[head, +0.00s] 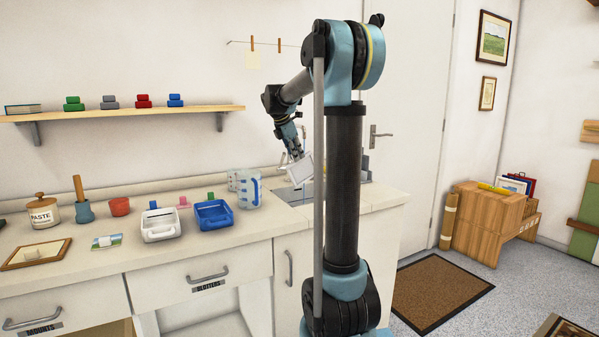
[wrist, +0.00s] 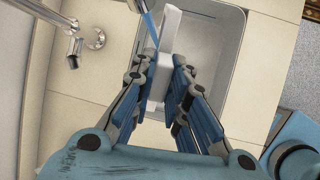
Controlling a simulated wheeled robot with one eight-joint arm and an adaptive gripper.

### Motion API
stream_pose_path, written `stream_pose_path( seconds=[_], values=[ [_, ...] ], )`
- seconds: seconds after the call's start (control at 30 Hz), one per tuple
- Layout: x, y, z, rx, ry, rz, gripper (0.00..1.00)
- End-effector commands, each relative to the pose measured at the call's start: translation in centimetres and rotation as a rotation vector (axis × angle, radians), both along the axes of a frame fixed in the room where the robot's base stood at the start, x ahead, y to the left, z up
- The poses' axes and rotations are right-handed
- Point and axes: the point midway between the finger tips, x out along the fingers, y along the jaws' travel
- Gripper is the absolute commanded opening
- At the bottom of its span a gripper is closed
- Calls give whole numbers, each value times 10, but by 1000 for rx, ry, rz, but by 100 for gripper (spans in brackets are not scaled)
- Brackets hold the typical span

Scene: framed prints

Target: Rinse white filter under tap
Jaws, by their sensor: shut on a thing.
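My gripper (head: 297,153) is shut on the white filter (head: 301,171), a pale flat piece held tilted over the sink (head: 287,196) at the counter's right end. In the wrist view, the filter (wrist: 170,32) shows as a white bar beyond my fingertips (wrist: 160,68), above the grey basin (wrist: 228,50). The tap (wrist: 74,45) is at the upper left of the wrist view, apart from the filter. I cannot tell whether water runs. In the head view the tap is mostly hidden.
A clear jug (head: 249,188) with blue marks stands left of the sink. Blue (head: 214,215) and white (head: 160,225) trays sit further left. A narrow blue strip (wrist: 149,24) shows beside the filter; I cannot tell what it is. A shelf (head: 130,114) is above the counter.

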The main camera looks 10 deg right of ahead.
Motion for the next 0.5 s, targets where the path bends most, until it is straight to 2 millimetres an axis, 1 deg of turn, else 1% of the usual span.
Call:
stream_pose_path(
  seconds=[0.17, 0.5],
  values=[
    [-2, 3, 0, 0, 0, 1, 0],
    [-16, 20, 0, 1, 1, 1, 0]
  ],
)
